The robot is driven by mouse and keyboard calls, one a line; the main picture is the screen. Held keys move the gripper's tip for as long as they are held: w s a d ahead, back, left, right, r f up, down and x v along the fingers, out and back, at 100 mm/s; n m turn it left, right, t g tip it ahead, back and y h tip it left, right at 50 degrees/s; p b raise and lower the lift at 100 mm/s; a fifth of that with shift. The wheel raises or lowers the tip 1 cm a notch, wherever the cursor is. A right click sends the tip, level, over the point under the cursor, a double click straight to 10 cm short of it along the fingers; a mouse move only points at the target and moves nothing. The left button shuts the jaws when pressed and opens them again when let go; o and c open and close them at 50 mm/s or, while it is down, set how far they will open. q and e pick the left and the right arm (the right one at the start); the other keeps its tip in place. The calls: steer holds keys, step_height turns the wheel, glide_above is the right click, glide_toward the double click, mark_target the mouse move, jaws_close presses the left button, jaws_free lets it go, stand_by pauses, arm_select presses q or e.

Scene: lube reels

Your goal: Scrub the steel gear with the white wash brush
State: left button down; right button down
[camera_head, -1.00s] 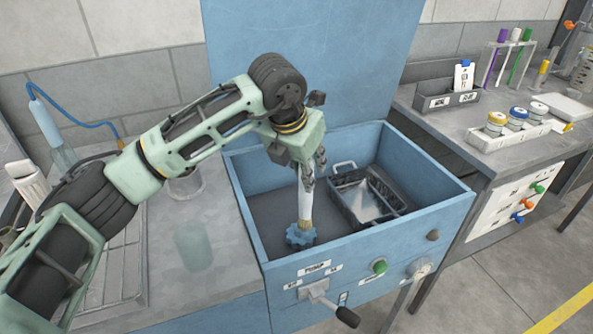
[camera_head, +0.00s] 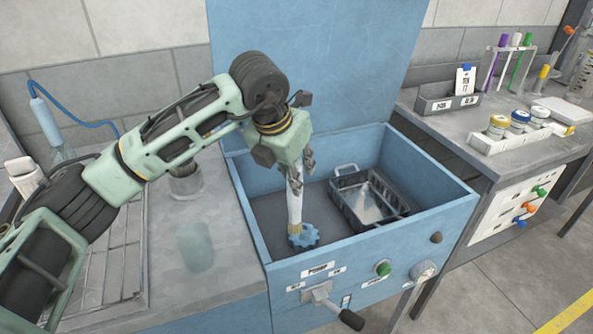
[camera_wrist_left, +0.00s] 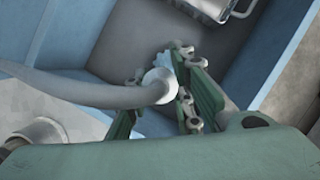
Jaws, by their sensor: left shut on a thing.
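The steel gear (camera_head: 304,237) looks bluish and toothed and sits in the blue wash basin (camera_head: 345,248), near its front left corner. My left gripper (camera_head: 299,174) is shut on the white wash brush (camera_head: 295,208), held nearly upright, bristles down. The bristle end overlaps the gear's left part and appears to touch it. In the left wrist view, the round end of the brush (camera_wrist_left: 160,86) shows between the fingers, with a grey hose running left from it. A little of the gear (camera_wrist_left: 163,62) shows behind it. My right gripper is out of view.
A dark metal basket (camera_head: 368,198) stands in the basin right of the gear. The basin's walls surround the brush, with a lever (camera_head: 348,318) and knobs in front. A translucent cup (camera_head: 195,246) stands on the left counter. Jars (camera_head: 519,119) stand on the right bench.

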arm_select(q)
steer(key=shift+d+f, duration=0.15)
steer(key=shift+f, duration=0.15)
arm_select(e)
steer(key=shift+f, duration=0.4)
arm_select(q)
steer(key=d, duration=0.1)
steer(key=w+d, duration=0.1)
steer(key=d, duration=0.2)
steer(key=shift+w, duration=0.4)
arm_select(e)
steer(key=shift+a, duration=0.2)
arm_select(q)
steer(key=shift+a, duration=0.1)
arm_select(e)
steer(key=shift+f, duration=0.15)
